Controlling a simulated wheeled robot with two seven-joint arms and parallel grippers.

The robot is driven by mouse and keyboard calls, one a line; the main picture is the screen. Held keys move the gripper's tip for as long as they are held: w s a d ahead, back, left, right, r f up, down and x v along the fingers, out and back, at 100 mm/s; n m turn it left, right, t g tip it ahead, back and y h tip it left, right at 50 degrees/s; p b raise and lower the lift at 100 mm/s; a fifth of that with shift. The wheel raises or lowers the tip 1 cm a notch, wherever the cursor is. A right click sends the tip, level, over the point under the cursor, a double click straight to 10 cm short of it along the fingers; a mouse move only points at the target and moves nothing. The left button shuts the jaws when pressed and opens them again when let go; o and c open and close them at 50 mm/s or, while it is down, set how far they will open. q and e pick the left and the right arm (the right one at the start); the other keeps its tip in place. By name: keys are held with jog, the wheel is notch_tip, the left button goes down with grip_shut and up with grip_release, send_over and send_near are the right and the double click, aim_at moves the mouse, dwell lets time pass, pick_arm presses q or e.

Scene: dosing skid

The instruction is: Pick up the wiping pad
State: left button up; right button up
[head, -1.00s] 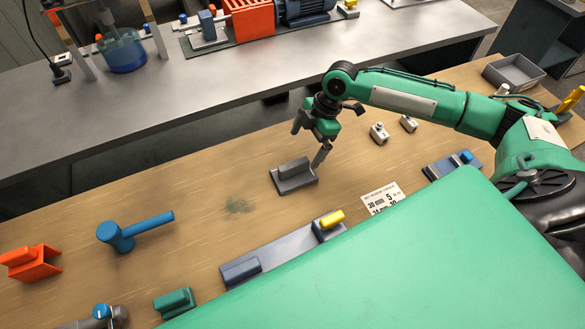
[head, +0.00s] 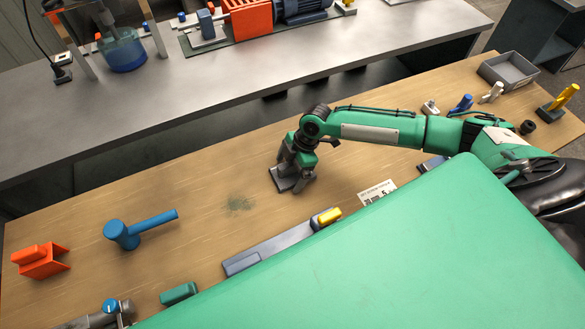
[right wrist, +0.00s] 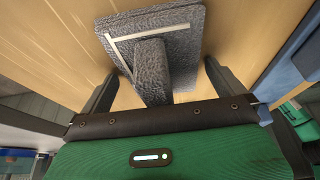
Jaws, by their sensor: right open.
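The wiping pad (head: 279,184) is a grey plate with a raised block handle, lying on the wooden bench near its middle. It also shows in the right wrist view (right wrist: 181,24), where its fuzzy grey handle (right wrist: 152,68) stands between my finger tips. My right gripper (head: 294,176) is down over the pad and hides part of it in the head view. Its fingers (right wrist: 155,88) are open, one on each side of the handle, with gaps visible. My left gripper is not in view.
A dark smudge (head: 239,202) marks the bench left of the pad. A blue mallet-like tool (head: 138,230) and an orange bracket (head: 40,260) lie further left. A grey rail with a yellow knob (head: 329,216) is in front. A grey bin (head: 508,71) stands far right.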

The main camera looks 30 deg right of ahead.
aim_at(290, 163)
jog(key=c, duration=0.9)
jog(key=shift+c, duration=0.2)
notch_tip(290, 163, up, 20)
jog(key=b, duration=0.3)
